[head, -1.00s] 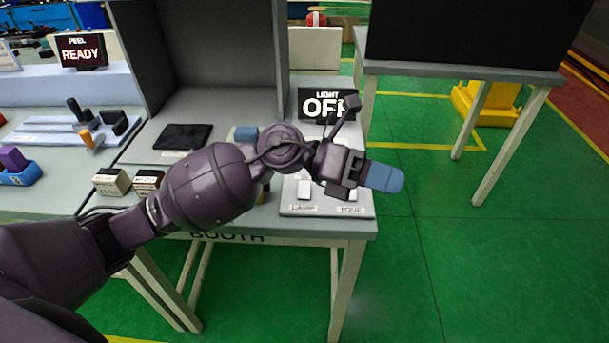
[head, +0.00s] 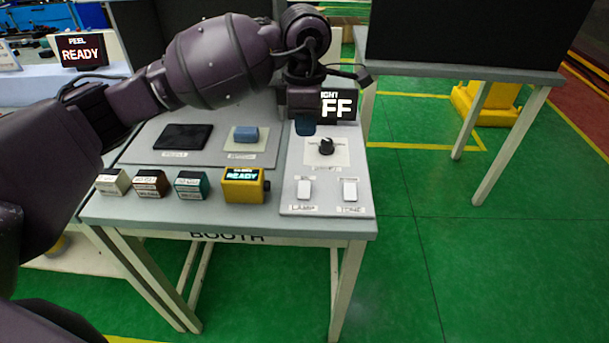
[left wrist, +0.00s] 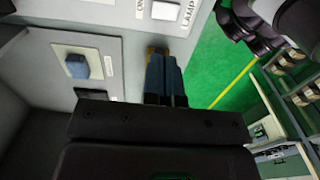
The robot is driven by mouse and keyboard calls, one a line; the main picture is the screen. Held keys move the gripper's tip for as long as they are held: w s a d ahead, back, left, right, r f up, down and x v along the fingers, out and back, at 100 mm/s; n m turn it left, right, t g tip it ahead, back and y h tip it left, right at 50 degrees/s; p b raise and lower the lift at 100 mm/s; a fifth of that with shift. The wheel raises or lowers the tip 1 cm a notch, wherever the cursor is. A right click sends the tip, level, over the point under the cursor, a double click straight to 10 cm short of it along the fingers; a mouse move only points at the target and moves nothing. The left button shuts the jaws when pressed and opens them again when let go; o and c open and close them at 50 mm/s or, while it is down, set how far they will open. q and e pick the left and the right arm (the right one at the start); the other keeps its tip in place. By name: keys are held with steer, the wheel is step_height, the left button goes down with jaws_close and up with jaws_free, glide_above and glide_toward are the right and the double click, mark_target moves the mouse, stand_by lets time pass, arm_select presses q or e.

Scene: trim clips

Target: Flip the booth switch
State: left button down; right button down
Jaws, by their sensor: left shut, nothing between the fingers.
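The booth's switch panel (head: 296,209) is a light plate at the right front of the booth table. It carries a black knob (head: 326,146) and two white rocker switches, one labelled LAMP (head: 304,189) and one whose label looks like TONE (head: 350,191). The LAMP switch also shows at the top of the left wrist view (left wrist: 165,10). My left gripper (head: 305,128) is shut and empty, its blue fingers pointing down over the panel's back part, left of the knob in the picture. The fingers show in the left wrist view (left wrist: 164,75). A sign (head: 342,106) behind, partly hidden, ends in FF. My right gripper is out of view.
A yellow READY box (head: 244,186) and several small blocks line the table's front. A blue block (head: 246,133) on a pale pad and a dark pad (head: 183,137) lie behind them. Green floor (head: 430,240) is open to the right.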

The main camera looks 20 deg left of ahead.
arm_select(q)
steer(key=shift+a+r, duration=0.1)
steer(key=shift+a, duration=0.1)
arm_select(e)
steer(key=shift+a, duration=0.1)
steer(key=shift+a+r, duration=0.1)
arm_select(q)
steer(key=shift+s+d+r+p, duration=0.15)
steer(key=shift+s+p, duration=0.1)
steer(key=shift+s, duration=0.1)
steer(key=shift+s+d+r+p, duration=0.1)
steer(key=shift+s+r+p, duration=0.05)
steer(key=shift+s+p, duration=0.15)
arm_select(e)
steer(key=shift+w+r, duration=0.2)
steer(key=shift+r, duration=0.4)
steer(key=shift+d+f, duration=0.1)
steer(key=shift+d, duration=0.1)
